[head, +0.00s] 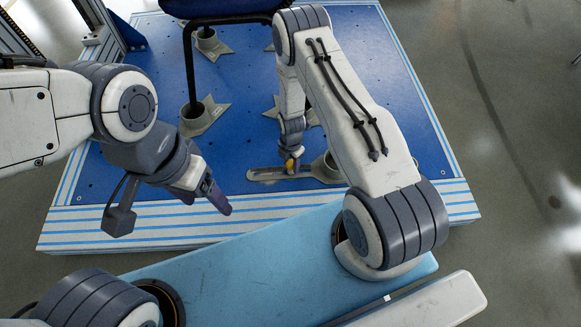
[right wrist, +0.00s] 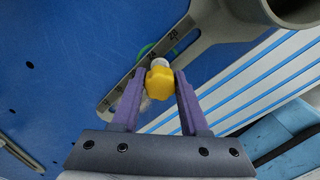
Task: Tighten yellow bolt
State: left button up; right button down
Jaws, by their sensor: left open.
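The yellow bolt (right wrist: 160,84) has a lobed knob and stands on a flat grey slotted bracket (right wrist: 120,92) with scale marks. In the head view the bolt (head: 291,166) is small and partly covered by my right gripper (head: 291,157). In the right wrist view the two purple fingers of my right gripper (right wrist: 161,80) lie on either side of the knob, very close to it. I cannot tell whether they press on it. My left gripper (head: 208,199) is open and empty, above the platform's front edge, left of the bracket.
The bracket joins a round grey foot socket (head: 328,168) on the blue platform (head: 160,80). A chair with black legs (head: 188,70) stands in other sockets behind. My right arm covers part of the platform's right side. The platform is clear at far right.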

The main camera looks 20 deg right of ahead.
jog(key=shift+m, duration=0.8)
jog(key=m, duration=0.2)
jog(key=shift+m+p, duration=0.3)
jog(key=shift+p, duration=0.05)
jog(key=shift+c, duration=2.2)
grip_release()
